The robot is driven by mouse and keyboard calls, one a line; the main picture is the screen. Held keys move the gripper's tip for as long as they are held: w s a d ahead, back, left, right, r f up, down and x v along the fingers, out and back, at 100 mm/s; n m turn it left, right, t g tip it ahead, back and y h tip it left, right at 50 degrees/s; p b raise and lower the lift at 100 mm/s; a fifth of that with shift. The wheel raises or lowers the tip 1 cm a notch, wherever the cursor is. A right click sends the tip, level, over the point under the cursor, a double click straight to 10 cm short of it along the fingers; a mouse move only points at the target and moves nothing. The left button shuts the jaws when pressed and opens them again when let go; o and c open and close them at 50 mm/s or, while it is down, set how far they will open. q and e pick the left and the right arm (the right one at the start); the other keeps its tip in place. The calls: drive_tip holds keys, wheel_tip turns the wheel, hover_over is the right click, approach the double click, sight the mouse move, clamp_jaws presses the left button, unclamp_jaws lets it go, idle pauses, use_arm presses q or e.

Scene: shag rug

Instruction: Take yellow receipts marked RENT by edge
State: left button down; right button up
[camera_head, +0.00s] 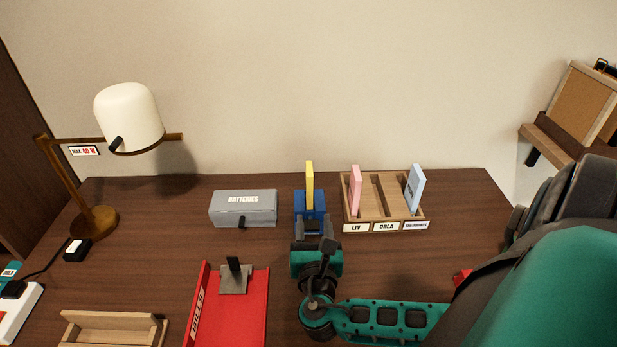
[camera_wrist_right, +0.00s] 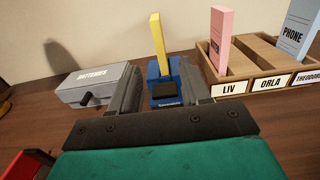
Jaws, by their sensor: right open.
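A thin yellow slip (camera_head: 309,184) stands upright in a small blue holder (camera_head: 301,208) near the back of the desk. In the right wrist view the yellow slip (camera_wrist_right: 158,36) rises from the blue holder (camera_wrist_right: 153,74) with its edge toward me. No RENT mark can be read on it. My right gripper (camera_head: 313,226) is open and empty in front of the holder. In the wrist view its fingers (camera_wrist_right: 158,70) stand either side of the holder's front, with the slip beyond them. My left gripper is not in view.
A wooden sorter (camera_head: 388,222) labelled LIV, ORLA and THEODORE holds a pink card (camera_head: 355,189) and a blue card (camera_head: 414,190). A grey BATTERIES box (camera_head: 243,209) stands left of the holder.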

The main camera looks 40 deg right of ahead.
sight(310, 186)
drive_tip(key=x, duration=0.7)
drive_tip(key=shift+w+d+r, duration=0.25)
drive_tip(key=x, duration=0.5)
drive_tip(key=shift+w+d+r, duration=0.1)
drive_tip(key=shift+w+r, duration=0.15)
drive_tip(key=shift+w, duration=0.1)
clamp_jaws()
